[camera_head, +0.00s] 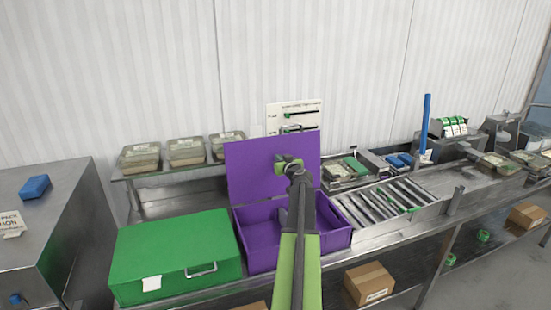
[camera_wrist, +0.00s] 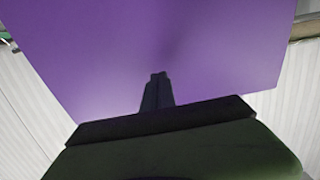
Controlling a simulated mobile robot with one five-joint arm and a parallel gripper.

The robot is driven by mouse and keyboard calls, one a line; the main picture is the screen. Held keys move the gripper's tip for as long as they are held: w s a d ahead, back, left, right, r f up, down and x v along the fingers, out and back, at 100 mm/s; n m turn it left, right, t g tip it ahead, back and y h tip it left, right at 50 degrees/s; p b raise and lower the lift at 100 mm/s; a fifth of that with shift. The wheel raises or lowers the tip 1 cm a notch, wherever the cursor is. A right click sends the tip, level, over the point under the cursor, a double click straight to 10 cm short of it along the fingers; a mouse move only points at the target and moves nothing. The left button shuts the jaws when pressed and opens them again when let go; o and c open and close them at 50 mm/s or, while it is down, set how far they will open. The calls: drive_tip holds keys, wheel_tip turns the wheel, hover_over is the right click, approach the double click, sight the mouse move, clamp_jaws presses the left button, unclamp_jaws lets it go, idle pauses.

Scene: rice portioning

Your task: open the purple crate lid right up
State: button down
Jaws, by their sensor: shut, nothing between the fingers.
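The purple crate (camera_head: 262,258) stands on the steel bench, right of the green crate. Its purple lid (camera_head: 250,165) is raised and stands roughly upright at the back of the crate, so the inside shows. My gripper (camera_head: 288,160) is in front of the lid's inner face, near its middle. In the wrist view the lid (camera_wrist: 190,50) fills most of the picture, and my gripper (camera_wrist: 158,76) points at it with its fingers together and nothing between them. I cannot tell whether the fingertips touch the lid. My arm hides part of the crate's inside.
A closed green crate (camera_head: 178,250) with a metal handle stands close on the left. A roller rack (camera_head: 385,203) is at the right. Food trays (camera_head: 187,151) sit on a shelf behind. A notice board (camera_head: 293,117) stands behind the lid. A cardboard box (camera_head: 369,284) is below the bench.

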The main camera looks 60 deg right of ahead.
drive_tip(key=f+v, duration=0.1)
drive_tip(key=v, duration=0.5)
drive_tip(key=shift+s+a, duration=0.25)
drive_tip(key=shift+s, duration=0.05)
drive_tip(key=shift+r, duration=0.1)
